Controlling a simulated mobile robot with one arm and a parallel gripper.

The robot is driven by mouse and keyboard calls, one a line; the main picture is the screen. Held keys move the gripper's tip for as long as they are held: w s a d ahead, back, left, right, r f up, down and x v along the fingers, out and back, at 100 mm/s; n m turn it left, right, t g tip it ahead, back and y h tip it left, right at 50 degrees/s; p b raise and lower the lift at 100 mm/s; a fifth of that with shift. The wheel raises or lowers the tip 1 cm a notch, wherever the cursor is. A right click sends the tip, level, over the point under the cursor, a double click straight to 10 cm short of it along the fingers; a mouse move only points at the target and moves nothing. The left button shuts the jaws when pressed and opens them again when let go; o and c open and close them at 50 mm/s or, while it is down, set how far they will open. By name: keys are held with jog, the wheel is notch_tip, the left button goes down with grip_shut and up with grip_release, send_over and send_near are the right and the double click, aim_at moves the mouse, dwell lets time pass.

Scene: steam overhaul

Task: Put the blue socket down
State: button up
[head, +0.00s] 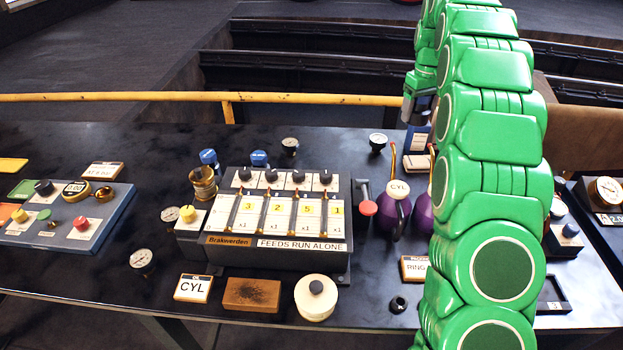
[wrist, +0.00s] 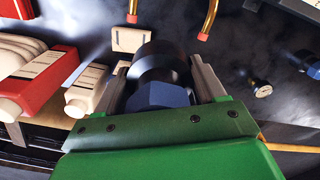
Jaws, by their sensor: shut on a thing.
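The blue socket (wrist: 160,96) sits between the two fingers of my gripper (wrist: 163,72) in the wrist view. It has a blue hexagonal part near the palm and a dark round part beyond it. My gripper is shut on it, over the far side of the dark bench (head: 330,147). In the head view my green arm hides much of the gripper and the socket. I cannot tell whether the socket touches the bench. Two other blue-topped pieces (head: 208,157) (head: 260,158) stand behind the Brakwerden panel.
The Brakwerden panel (head: 300,245) with several levers stands mid-bench. Purple oil cans (head: 396,217) stand right of it, their spouts upright. In the wrist view, red and cream containers (wrist: 40,82) are at left and a small gauge (wrist: 262,90) is at right. A yellow rail (head: 320,98) runs behind the bench.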

jog(key=s+a, duration=0.2)
jog(key=a, duration=2.7)
jog(key=shift+n, duration=0.3)
notch_tip(320, 180, down, 21)
jog(key=shift+s+d, duration=0.15)
jog(key=shift+f, duration=0.1)
jog(key=o, duration=1.5)
